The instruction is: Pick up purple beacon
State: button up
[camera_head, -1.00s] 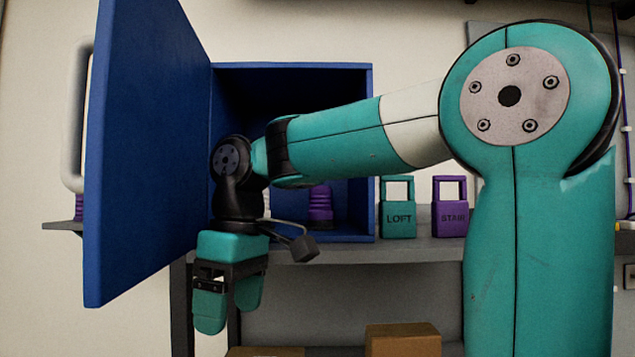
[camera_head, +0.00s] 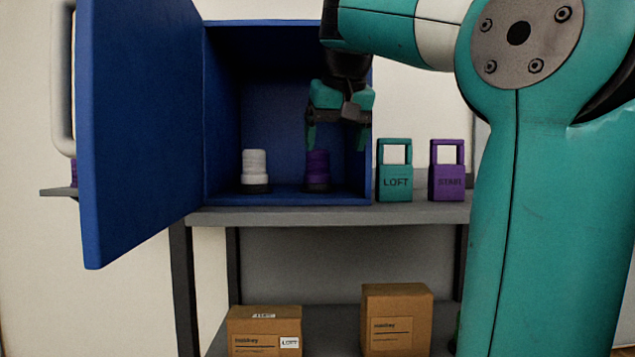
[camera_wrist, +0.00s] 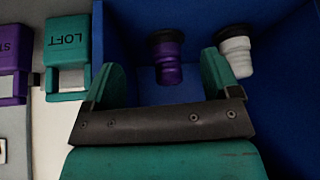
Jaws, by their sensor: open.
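The purple beacon (camera_head: 318,172) stands upright on its dark base inside the open blue cabinet (camera_head: 290,201), near the right wall. In the wrist view the purple beacon (camera_wrist: 169,62) shows between the fingers and beyond them. My gripper (camera_head: 338,138) is open and empty, at the cabinet's opening, with its fingers pointing down around the height of the beacon's top. In the wrist view my gripper (camera_wrist: 158,82) has its teal fingers spread wide. I cannot tell whether a finger touches the beacon.
A white beacon (camera_head: 255,171) stands to the left in the cabinet. The blue door (camera_head: 140,130) is swung open at left. A teal LOFT block (camera_head: 395,183) and purple STAIR block (camera_head: 446,183) stand right of the cabinet. Cardboard boxes (camera_head: 397,325) sit on the lower shelf.

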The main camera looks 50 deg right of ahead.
aim_at(318, 153)
jog(key=w+d, duration=0.1)
jog(key=w, duration=0.1)
jog(key=w+d, duration=0.4)
jog(key=w, duration=0.1)
jog(key=shift+d+b, duration=0.25)
jog(key=shift+b, duration=0.05)
jog(key=shift+w+d, duration=0.8)
jog(key=shift+w, duration=0.15)
jog(key=b+x, duration=0.1)
jog(key=x, duration=0.1)
jog(key=shift+w+d+f+b, duration=0.1)
jog(key=shift+f+b, duration=0.3)
jog(key=shift+w+d+f, duration=0.1)
jog(key=shift+w+f, duration=0.05)
jog(key=shift+w, duration=0.05)
grip_shut()
jog(key=shift+r, duration=0.2)
